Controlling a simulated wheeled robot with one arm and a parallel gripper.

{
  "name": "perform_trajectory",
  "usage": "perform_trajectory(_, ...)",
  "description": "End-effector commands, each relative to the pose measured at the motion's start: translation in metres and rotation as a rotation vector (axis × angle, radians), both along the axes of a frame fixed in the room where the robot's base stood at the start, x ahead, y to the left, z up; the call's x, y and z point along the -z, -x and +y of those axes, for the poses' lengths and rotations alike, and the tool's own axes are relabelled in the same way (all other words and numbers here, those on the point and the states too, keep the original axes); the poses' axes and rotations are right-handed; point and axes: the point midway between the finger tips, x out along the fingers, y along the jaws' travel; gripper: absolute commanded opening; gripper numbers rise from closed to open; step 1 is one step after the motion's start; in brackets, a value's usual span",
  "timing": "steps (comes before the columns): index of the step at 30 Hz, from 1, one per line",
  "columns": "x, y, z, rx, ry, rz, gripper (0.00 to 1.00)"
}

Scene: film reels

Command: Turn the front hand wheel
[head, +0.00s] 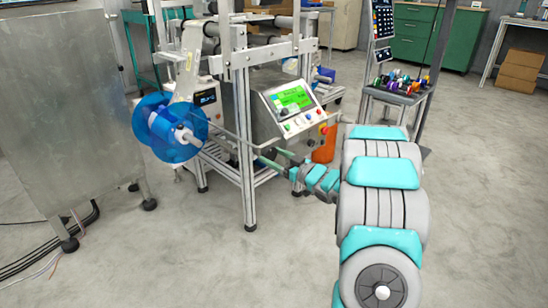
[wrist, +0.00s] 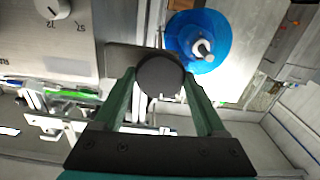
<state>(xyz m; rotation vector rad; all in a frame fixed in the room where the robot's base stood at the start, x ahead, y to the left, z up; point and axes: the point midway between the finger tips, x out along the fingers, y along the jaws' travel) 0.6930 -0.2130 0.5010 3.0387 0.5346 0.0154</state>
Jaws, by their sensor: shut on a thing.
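A dark round piece (wrist: 160,75), which looks like the hand wheel or its grip, sits between the green fingertips of my gripper (wrist: 160,80) in the wrist view. Both fingers meet its sides, and the gripper is shut on it. A dark grey flat piece (wrist: 120,57) shows just left of it. In the head view my gripper (head: 269,156) reaches left to the aluminium frame of the machine, below the control panel. The wheel cannot be made out there.
A blue film reel (head: 170,128) is on the machine's left; it also shows beyond the fingers in the wrist view (wrist: 183,32). The control panel (head: 291,106) with a green screen is above my gripper. A metal cabinet (head: 70,110) stands left. The floor in front is clear.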

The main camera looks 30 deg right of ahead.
Motion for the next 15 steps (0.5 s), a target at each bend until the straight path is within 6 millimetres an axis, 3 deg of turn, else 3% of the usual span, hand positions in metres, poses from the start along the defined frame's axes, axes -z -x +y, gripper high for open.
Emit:
perform_trajectory(3,0.0001,0.0000,0.0001,0.000,0.000,0.000,0.18)
perform_trajectory(15,0.0019,0.0002,0.0002,-0.001,0.084,-0.030,0.18)
